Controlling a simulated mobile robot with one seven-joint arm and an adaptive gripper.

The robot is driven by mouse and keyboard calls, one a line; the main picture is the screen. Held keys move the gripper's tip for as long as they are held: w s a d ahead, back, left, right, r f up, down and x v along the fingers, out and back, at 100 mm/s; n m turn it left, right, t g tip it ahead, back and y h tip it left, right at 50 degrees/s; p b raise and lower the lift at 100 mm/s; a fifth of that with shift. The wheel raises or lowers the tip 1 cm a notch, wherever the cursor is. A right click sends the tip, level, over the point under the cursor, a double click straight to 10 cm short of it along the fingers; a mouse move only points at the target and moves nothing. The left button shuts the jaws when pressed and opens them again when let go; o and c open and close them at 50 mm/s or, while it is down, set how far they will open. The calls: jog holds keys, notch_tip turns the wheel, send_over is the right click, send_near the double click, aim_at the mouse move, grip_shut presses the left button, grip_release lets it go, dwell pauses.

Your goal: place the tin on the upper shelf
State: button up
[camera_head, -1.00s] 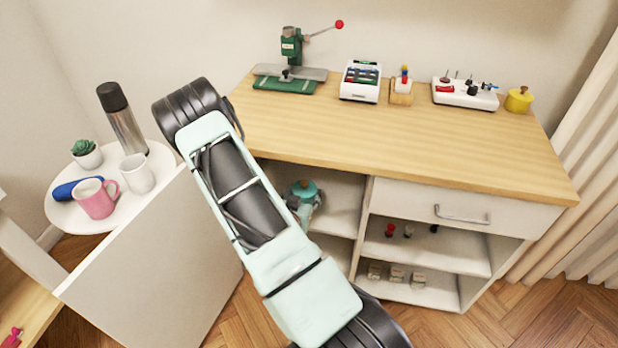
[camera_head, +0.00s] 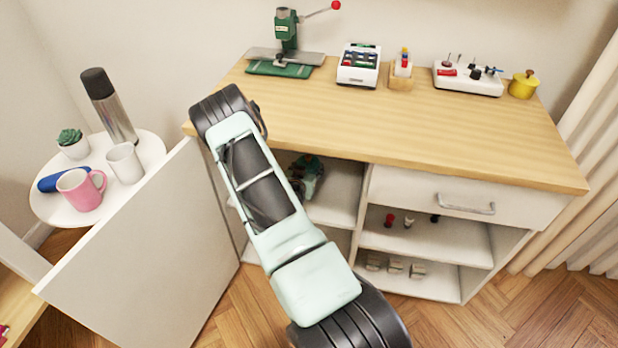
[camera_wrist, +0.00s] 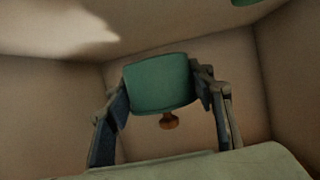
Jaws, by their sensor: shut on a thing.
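The tin is green with a brown knob (camera_wrist: 169,121); in the wrist view the tin (camera_wrist: 158,82) sits between the two fingers of my gripper (camera_wrist: 163,88). My gripper is shut on it. In the head view the tin (camera_head: 307,163) shows small and shaded inside the upper left compartment of the cabinet, partly hidden by my arm and the worktop. The upper shelf (camera_head: 335,204) is a pale board with bare space to the right of my gripper. I cannot tell whether the tin touches the shelf.
The open cabinet door (camera_head: 140,260) stands left of my arm. The wooden worktop (camera_head: 400,130) overhangs the compartment, and a divider (camera_head: 361,210) bounds it on the right. A round side table (camera_head: 120,200) holds mugs and a flask. Another green thing (camera_wrist: 243,2) shows at the wrist view's top edge.

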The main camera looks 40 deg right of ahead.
jog(key=w+d+f, duration=0.1)
jog(key=f, duration=0.1)
jog(key=shift+w+d+f+b, duration=0.35)
jog(key=shift+w+f+b, duration=0.1)
jog(key=shift+f+b, duration=0.45)
jog(key=shift+f, duration=1)
jog(key=shift+f, duration=0.2)
jog(key=o, duration=1.6)
jog(key=shift+r, duration=0.1)
jog(key=shift+r, duration=0.2)
jog(key=p+v, duration=0.2)
jog(key=v, duration=1)
jog(key=shift+f+p, duration=0.15)
jog(key=shift+p, duration=0.25)
